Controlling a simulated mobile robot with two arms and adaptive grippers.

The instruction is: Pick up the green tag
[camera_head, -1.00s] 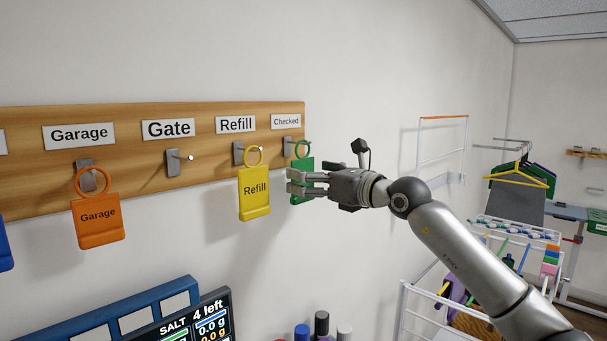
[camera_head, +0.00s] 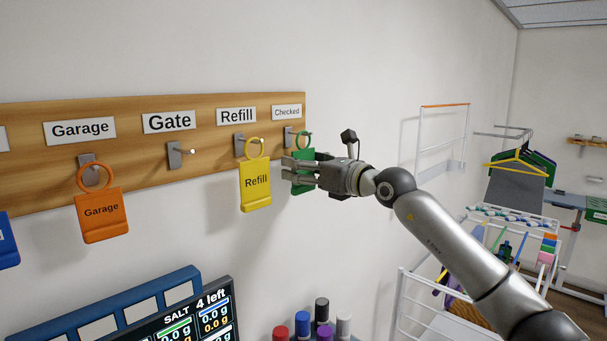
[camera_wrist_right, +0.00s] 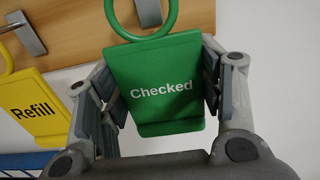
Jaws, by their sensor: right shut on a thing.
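The green tag (camera_head: 304,154) is at the right end of the wooden board, below the label "Checked". It reads "Checked" in the right wrist view (camera_wrist_right: 158,108). My right gripper (camera_head: 298,172) has come to it from the right and is shut on it. In the wrist view its fingers (camera_wrist_right: 163,90) press the left and right edges of the tag. The tag's ring shows above, with a grey hook (camera_wrist_right: 148,10) seen through it. I cannot tell whether the ring is still around the peg. My left gripper is not in view.
A yellow "Refill" tag (camera_head: 256,187) hangs close to the left of my right gripper. An orange "Garage" tag (camera_head: 101,217) hangs further left. The "Gate" hook (camera_head: 176,155) is bare. A screen (camera_head: 212,315) and several bottles (camera_head: 302,324) stand below.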

